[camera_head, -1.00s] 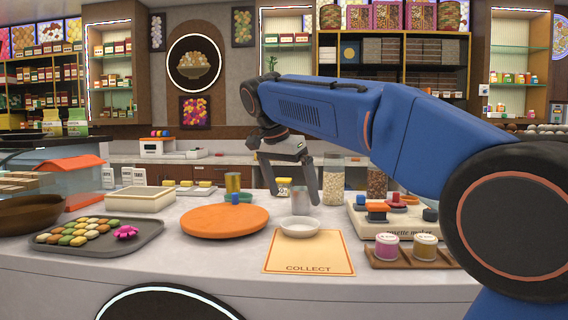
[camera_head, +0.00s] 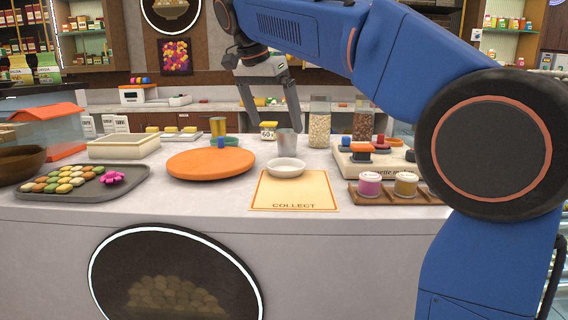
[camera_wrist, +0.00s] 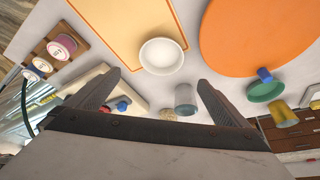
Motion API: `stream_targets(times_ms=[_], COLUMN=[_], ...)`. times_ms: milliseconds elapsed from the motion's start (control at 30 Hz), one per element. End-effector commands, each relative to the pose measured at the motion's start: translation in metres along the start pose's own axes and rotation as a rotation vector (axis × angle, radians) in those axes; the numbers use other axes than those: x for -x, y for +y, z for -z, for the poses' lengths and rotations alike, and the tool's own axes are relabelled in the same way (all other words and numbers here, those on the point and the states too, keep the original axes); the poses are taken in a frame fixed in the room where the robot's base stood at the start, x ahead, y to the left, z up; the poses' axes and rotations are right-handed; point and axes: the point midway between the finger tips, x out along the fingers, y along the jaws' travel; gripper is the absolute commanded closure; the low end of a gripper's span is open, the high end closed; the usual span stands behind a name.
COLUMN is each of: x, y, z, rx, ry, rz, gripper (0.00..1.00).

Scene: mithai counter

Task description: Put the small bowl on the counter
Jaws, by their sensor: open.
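The small white bowl (camera_head: 285,167) sits upright on the counter (camera_head: 210,202), at the back edge of the yellow COLLECT mat (camera_head: 294,193). It also shows in the wrist view (camera_wrist: 161,56), ahead of the fingers. My gripper (camera_head: 270,124) is open and empty, above the back of the counter, behind and higher than the bowl and apart from it. In the wrist view its two fingers (camera_wrist: 155,92) are spread wide. A grey metal cup (camera_head: 287,143) stands just behind the bowl.
An orange round board (camera_head: 211,163) lies left of the bowl. A tray of sweets (camera_head: 120,187) is farther left. The counter's front strip is clear.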

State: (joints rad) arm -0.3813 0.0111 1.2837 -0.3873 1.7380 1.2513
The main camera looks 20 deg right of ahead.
Motion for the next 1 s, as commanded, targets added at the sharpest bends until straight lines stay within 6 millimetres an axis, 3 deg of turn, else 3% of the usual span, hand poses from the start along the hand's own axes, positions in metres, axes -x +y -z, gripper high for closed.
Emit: stream_targets(times_ms=[400, 667, 1000], x=[-0.070, -0.086, -0.128], y=[0.000, 0.000, -0.002], z=[0.000, -0.001, -0.007], rx=[-0.001, 0.000, 0.000], ry=[0.000, 0.000, -0.001], rz=[-0.002, -0.001, -0.002], gripper=[0.00, 0.00, 0.00])
